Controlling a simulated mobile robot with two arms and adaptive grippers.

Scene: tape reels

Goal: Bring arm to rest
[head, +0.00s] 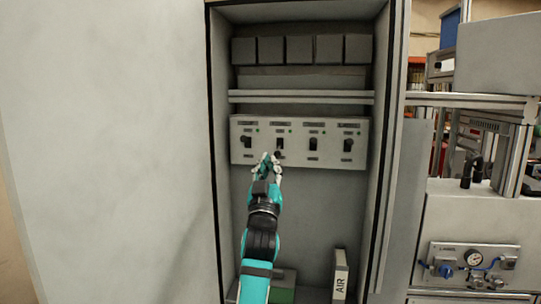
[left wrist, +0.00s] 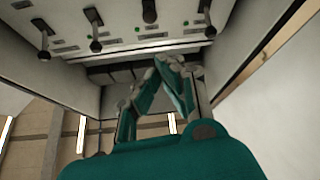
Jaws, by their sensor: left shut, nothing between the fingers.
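My left gripper (head: 271,158) is shut and empty. It is raised in front of the grey switch panel (head: 300,164) inside the open cabinet, by the lower edge of its left half. The panel has a row of dark lever switches, among them the second from left (head: 280,143) just above my fingertips. I cannot tell whether they touch the panel. My right gripper is not in view.
A white box marked AIR (head: 340,277) stands low at the right inside. A row of grey blocks (head: 300,49) sits above the panel. A valve panel with a gauge (head: 473,258) is outside right.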

